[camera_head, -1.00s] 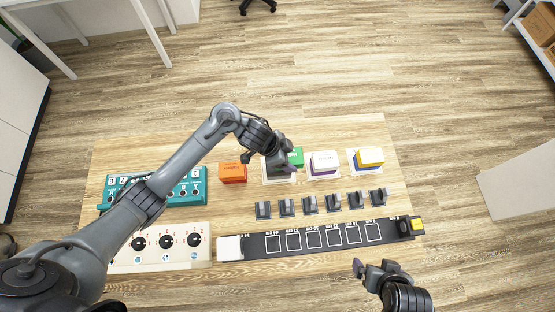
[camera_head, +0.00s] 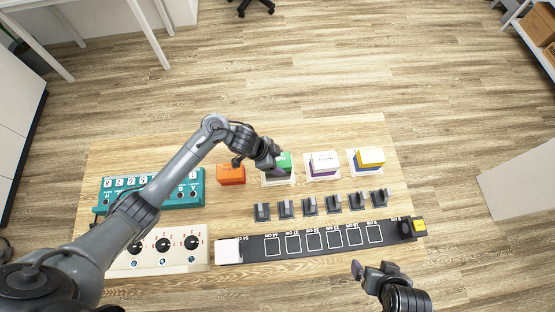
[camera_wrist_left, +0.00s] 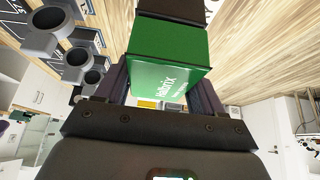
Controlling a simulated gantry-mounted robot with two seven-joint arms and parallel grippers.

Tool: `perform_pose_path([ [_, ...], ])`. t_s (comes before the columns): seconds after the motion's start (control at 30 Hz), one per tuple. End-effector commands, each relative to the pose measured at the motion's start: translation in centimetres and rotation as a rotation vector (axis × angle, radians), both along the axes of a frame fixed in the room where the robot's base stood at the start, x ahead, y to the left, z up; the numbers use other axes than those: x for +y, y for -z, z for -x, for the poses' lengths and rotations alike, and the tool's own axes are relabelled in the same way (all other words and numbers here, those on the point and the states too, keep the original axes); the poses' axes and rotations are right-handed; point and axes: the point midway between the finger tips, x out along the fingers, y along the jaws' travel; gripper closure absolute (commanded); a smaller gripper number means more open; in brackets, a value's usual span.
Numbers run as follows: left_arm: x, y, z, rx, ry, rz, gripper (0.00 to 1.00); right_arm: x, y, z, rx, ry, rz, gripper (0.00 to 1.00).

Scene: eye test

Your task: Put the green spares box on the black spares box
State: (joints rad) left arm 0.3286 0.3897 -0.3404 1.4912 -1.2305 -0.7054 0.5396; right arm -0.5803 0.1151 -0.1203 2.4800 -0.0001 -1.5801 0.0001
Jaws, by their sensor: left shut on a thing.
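The green spares box (camera_head: 285,160) is in the back row of the table, partly hidden by my left gripper (camera_head: 272,163). In the left wrist view the green box (camera_wrist_left: 168,55), with white lettering, sits between the two fingers, and the gripper is shut on it. A dark box (camera_wrist_left: 172,9), seemingly the black spares box, shows directly beyond the green box's far end. They look lined up; whether they touch, I cannot tell. The black box is hidden in the head view. My right gripper (camera_head: 373,270) is open and empty at the front right.
An orange box (camera_head: 231,175) stands just left of the green one. To the right are a white-and-purple stack (camera_head: 323,164) and a yellow-topped stack (camera_head: 369,158). Several grey holders (camera_head: 309,206), a black marked strip (camera_head: 330,238) and a teal panel (camera_head: 187,190) lie nearer.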

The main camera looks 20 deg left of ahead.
Motion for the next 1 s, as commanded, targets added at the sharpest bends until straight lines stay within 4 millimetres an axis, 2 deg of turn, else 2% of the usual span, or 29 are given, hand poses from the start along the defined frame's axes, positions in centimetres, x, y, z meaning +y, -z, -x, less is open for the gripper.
perform_pose_path([
  [0.2, 0.0, 0.4, 0.0, 0.0, 0.001, 0.0, 0.65, -0.2, 0.2, 0.0, 0.0, -0.005, 0.008, 0.0],
  [0.23, 0.0, 0.3, 0.0, 0.0, 0.001, 0.0, 0.27, -0.2, 0.1, 0.0, 0.0, -0.005, 0.009, 0.0],
  [0.37, 0.0, 0.3, 0.0, 0.0, 0.001, 0.0, 0.07, -0.2, 0.1, 0.0, -0.001, -0.006, 0.01, 0.0],
  [0.77, 0.0, -0.3, 0.0, -0.001, 0.0, 0.0, 0.06, -0.2, -0.1, 0.0, 0.0, -0.003, 0.006, 0.0],
  [1.0, 1.5, -3.1, 0.7, -0.004, 0.001, -0.002, 0.06, -0.1, -1.2, 0.0, 0.0, -0.001, 0.001, 0.0],
])
